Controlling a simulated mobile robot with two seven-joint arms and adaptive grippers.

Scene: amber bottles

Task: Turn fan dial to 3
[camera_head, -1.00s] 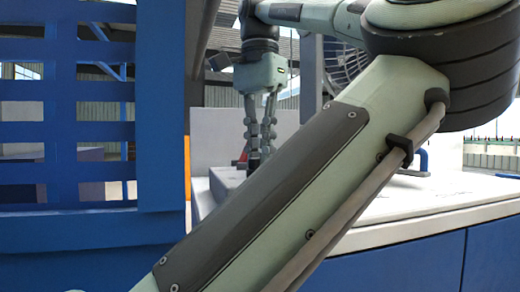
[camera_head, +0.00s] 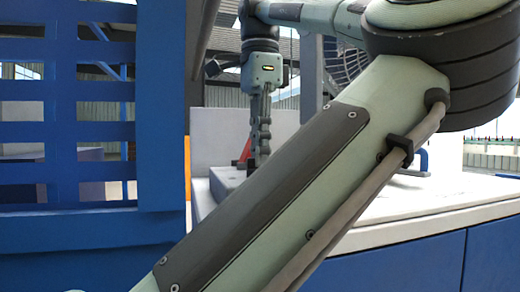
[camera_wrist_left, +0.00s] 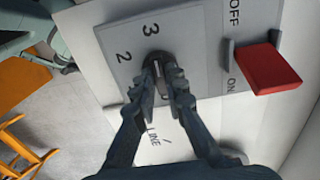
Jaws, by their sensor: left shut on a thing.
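The fan dial (camera_wrist_left: 156,62) is a small dark knob on a grey panel (camera_wrist_left: 195,55), seen in the left wrist view. The numbers 3 and 2 are printed on the panel beside it, with 3 just above the knob. My left gripper (camera_wrist_left: 168,88) is shut on the dial, with a fingertip on each side. The fingers cover part of the knob, and I cannot tell exactly where it points. In the head view the left gripper (camera_head: 259,152) points down at the grey box (camera_head: 226,180). The dial is hidden there. My right gripper is out of view.
A red switch (camera_wrist_left: 267,68) marked OFF and ON stands beside the dial. A fan grille (camera_head: 345,62) shows behind my arm. The box is on a white-topped blue counter (camera_head: 420,202). A blue slatted frame (camera_head: 62,110) stands at the left.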

